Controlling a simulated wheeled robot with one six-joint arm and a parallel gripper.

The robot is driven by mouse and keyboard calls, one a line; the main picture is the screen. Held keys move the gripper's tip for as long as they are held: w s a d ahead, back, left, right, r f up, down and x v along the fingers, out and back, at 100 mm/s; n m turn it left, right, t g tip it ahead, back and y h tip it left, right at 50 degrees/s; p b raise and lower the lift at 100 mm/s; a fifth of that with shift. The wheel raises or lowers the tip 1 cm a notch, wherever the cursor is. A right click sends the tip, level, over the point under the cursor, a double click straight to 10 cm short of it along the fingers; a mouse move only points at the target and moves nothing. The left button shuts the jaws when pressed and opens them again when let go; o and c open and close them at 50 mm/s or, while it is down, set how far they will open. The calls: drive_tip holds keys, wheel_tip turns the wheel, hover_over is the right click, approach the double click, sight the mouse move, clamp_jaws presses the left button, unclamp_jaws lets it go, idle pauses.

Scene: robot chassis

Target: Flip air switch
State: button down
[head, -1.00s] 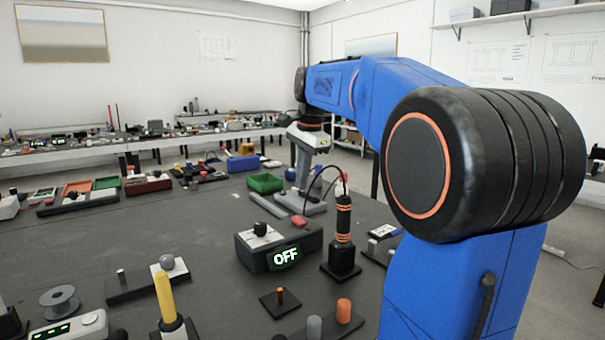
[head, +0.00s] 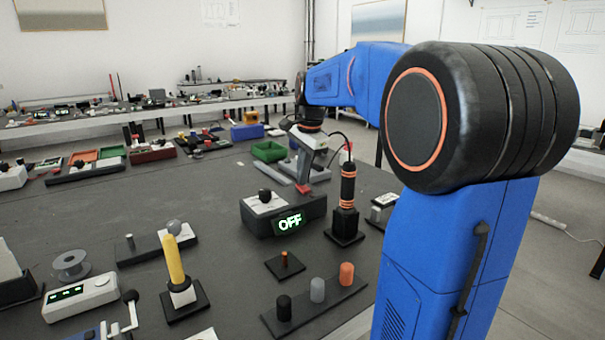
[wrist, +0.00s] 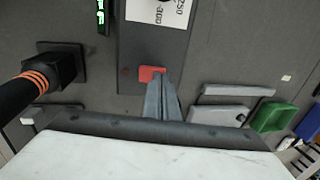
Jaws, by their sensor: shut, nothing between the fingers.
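A dark box (head: 312,208) with a lit green OFF display stands on the dark table. On top it has a white label plate with a black knob and a small red switch piece (head: 303,188) near its right end. In the wrist view the red piece (wrist: 148,74) lies on the grey top of the box, below the white label. My gripper (head: 303,178) points down over it; in the wrist view its shut, empty fingers (wrist: 158,84) reach the red piece's edge and hide part of it. Contact cannot be told. The display is seen edge-on there.
A black post with orange rings (head: 347,190) stands close at the box's right. A small square base with a peg (head: 285,262) and a pegged strip (head: 317,290) lie in front. A green bin (head: 268,151) stands behind. Table left of the box is partly clear.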

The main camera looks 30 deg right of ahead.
drive_tip(key=shift+w+f+g, duration=0.25)
drive_tip(key=shift+f+g, duration=0.1)
drive_tip(key=shift+g, duration=0.15)
drive_tip(key=shift+s, duration=0.95)
wheel_tip(320, 180, up, 14)
drive_tip(key=s, duration=0.1)
drive_tip(key=shift+s, duration=0.4)
idle(0.5)
